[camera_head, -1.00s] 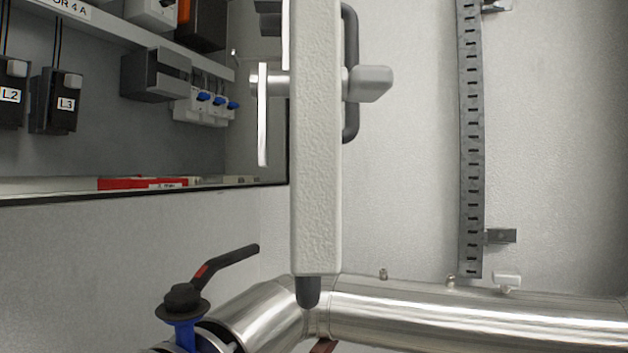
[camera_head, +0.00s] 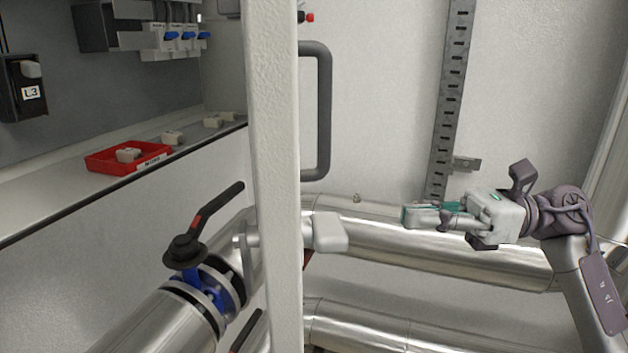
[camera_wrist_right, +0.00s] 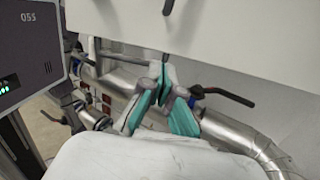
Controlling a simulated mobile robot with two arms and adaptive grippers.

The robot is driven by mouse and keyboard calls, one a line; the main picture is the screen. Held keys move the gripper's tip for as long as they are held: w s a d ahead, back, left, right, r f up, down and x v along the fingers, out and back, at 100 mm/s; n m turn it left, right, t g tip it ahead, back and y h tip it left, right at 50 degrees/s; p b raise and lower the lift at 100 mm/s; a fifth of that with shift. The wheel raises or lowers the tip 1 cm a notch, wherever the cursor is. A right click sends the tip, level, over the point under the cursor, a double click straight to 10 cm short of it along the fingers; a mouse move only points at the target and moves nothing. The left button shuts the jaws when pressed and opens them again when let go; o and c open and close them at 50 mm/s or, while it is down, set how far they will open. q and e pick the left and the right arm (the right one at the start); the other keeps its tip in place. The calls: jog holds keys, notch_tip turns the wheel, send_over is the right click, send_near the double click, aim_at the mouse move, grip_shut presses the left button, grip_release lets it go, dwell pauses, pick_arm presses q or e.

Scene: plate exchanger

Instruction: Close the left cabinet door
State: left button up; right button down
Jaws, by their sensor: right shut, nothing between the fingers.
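The left cabinet door (camera_head: 273,180) is a pale panel seen nearly edge-on in the head view; it stands open. A dark bar handle (camera_head: 325,110) and a pale grey latch knob (camera_head: 328,233) are on its right-hand face. The open cabinet interior (camera_head: 60,150) lies left of it. My right gripper (camera_head: 405,216) is to the right of the door, fingers pointing left, apart from the knob in the picture. Its teal-padded fingers (camera_wrist_right: 165,105) are shut and empty in the right wrist view. My left gripper is not in view.
A red tray (camera_head: 100,163) lies on the cabinet's bottom ledge. A black-handled blue valve (camera_head: 190,250) and steel pipes (camera_head: 385,235) run below. A slotted grey rail (camera_head: 450,100) is on the back wall. A dark unit with a display (camera_wrist_right: 30,55) is at left in the wrist view.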

jog(key=s+a+p, duration=0.2)
jog(key=a+p, duration=0.5)
jog(key=a, duration=0.6)
jog(key=shift+s+a+n+h, duration=0.3)
jog(key=shift+a+n, duration=0.05)
jog(key=shift+n, duration=0.05)
